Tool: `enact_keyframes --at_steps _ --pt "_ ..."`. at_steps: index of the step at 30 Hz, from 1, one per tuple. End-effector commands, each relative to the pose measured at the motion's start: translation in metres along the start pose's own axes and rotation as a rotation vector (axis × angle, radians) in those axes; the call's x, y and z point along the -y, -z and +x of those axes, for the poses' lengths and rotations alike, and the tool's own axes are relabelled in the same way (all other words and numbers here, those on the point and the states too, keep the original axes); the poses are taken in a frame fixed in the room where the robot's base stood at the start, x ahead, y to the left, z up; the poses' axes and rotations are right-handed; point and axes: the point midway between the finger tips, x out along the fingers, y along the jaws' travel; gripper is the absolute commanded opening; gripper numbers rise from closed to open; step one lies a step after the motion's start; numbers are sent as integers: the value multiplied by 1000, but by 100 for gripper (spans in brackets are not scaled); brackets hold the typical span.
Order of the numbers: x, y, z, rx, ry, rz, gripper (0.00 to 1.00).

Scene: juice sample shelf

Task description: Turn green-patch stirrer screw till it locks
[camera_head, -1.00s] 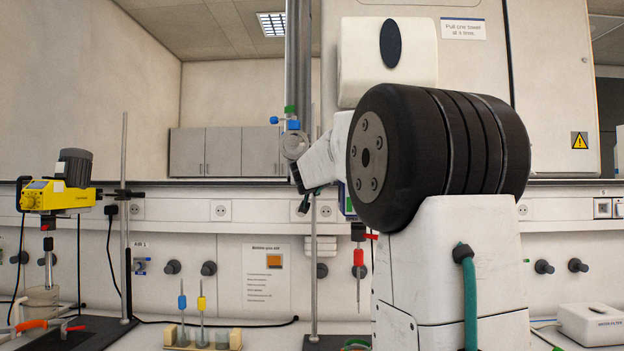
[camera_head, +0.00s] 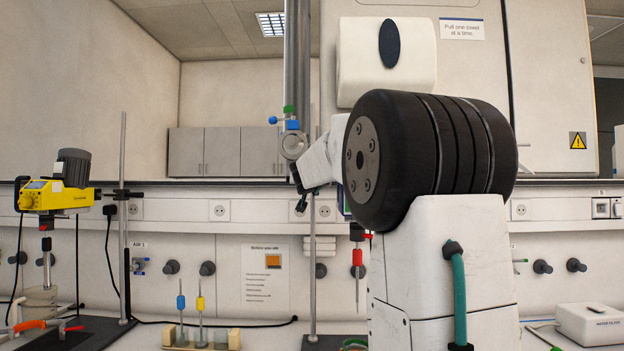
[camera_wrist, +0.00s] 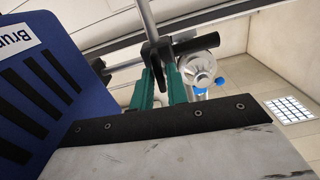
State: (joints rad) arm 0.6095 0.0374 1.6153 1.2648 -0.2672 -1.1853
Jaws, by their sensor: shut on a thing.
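My gripper (camera_wrist: 161,78) shows two teal fingers in the wrist view, closed on a dark screw part (camera_wrist: 157,54) at a metal rod. The fingers hide much of this part, so its turn angle is unclear. In the head view my gripper (camera_head: 304,195) is small, at the upright stand rod (camera_head: 313,265). A blue stirrer body (camera_wrist: 50,75) with a partly cut-off label fills the left of the wrist view. In the head view my arm hides most of that stirrer; its red-tagged shaft (camera_head: 357,262) hangs below. I cannot make out a green patch on it.
A yellow stirrer (camera_head: 56,192) hangs on another stand (camera_head: 123,225) at the left. A rack (camera_head: 203,343) with blue and yellow tagged shafts stands on the bench. Pipes with green and blue knobs (camera_head: 292,125) rise behind my gripper. A white box (camera_head: 592,322) is at the right.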

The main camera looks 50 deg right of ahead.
Motion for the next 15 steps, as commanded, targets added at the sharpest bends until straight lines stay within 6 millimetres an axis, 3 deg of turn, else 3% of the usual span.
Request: enact_keyframes --at_steps 15 --pt "-2 -1 0 1 0 428 0"
